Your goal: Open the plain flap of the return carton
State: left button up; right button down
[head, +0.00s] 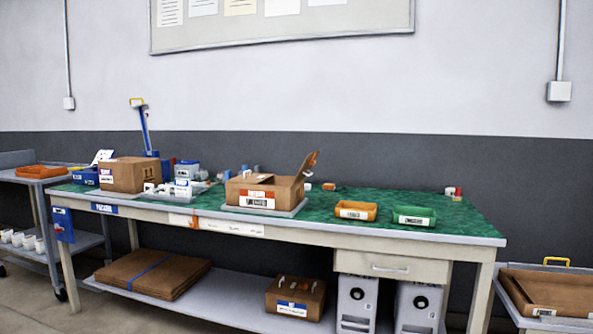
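A brown carton (285,196) with red-and-white labels on its front stands on a grey plate on the green-topped workbench, near the middle. One flap (306,166) stands up and tilts outward at its right side, with an orange patch near its tip. Its left top part looks flat, with a pale label on it; the inside is hidden. A second carton (121,178) stands at the bench's left and looks closed. I cannot tell for sure which is the return carton. Neither of my grippers is in view.
An orange bin (356,211) and a green bin (414,216) sit right of the middle carton. Small white items (181,188) crowd its left. The lower shelf holds flat cardboard (153,272) and another carton (296,297). Carts stand at both ends. The bench's far right is mostly clear.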

aim_at(247, 177)
jog(key=i+l+u, duration=0.25)
jog(key=i, duration=0.3)
jog(key=i+l+u, duration=0.25)
jog(key=i+l, duration=0.2)
jog(key=i, duration=0.1)
